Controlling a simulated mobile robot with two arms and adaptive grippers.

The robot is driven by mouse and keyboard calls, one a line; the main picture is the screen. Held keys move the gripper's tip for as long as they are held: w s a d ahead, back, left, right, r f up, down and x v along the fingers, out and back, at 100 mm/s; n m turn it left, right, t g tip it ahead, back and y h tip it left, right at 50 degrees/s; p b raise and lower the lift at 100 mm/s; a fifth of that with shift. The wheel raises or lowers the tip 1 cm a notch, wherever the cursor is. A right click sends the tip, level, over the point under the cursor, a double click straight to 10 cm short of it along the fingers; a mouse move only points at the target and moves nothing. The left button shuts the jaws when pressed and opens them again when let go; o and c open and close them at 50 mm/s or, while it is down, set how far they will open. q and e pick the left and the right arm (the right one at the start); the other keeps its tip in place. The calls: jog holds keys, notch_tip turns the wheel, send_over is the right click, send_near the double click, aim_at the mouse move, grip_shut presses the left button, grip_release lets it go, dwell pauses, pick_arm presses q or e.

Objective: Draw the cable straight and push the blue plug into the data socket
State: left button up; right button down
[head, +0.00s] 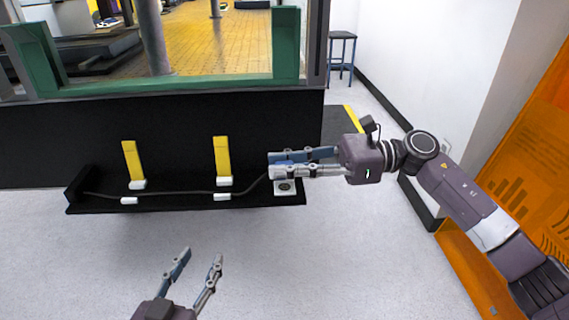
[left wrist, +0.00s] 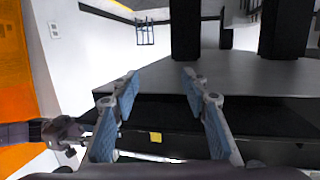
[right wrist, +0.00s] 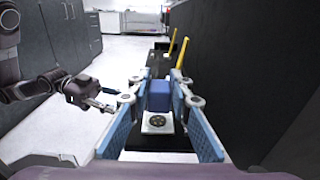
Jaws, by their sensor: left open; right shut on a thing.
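My right gripper (head: 272,165) is shut on the blue plug (right wrist: 159,95), which sits between its fingers in the right wrist view. The data socket (head: 286,187) is a white plate with a dark round face at the shelf's right end. It also shows in the right wrist view (right wrist: 157,123), closer to the camera than the plug. The plug appears above the plate and apart from it. The dark cable (head: 175,193) runs along the shelf and bends upward to the gripper. My left gripper (head: 197,257) is open and empty, in front of the shelf.
The black shelf (head: 100,205) carries two white clips with upright yellow levers, at left (head: 132,160) and middle (head: 222,157); the cable passes through both. A black wall stands behind, under a green-framed window (head: 165,83). The floor in front is clear.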

pick_arm(q)
jog(key=shift+r, duration=0.2)
jog(key=shift+w+d+r+t, duration=0.1)
jog(key=shift+r+t, duration=0.15)
jog(key=shift+t, duration=0.05)
jog(key=shift+w+d+r+t, duration=0.1)
jog(key=shift+r+t, duration=0.2)
jog(key=shift+r, duration=0.2)
jog(key=shift+r, duration=0.3)
jog(key=shift+w, duration=0.1)
jog(key=shift+r+t+b, duration=0.3)
jog(key=shift+r, duration=0.05)
jog(key=shift+d+r+t+h, duration=0.15)
jog(key=shift+r+t+h, duration=0.2)
jog(key=shift+r, duration=0.4)
jog(key=shift+r, duration=0.35)
jog(key=shift+d+r+t+h+b, duration=0.15)
jog(key=shift+r+t+h+b, duration=0.1)
jog(key=shift+r+t+b, duration=0.25)
dwell(0.6)
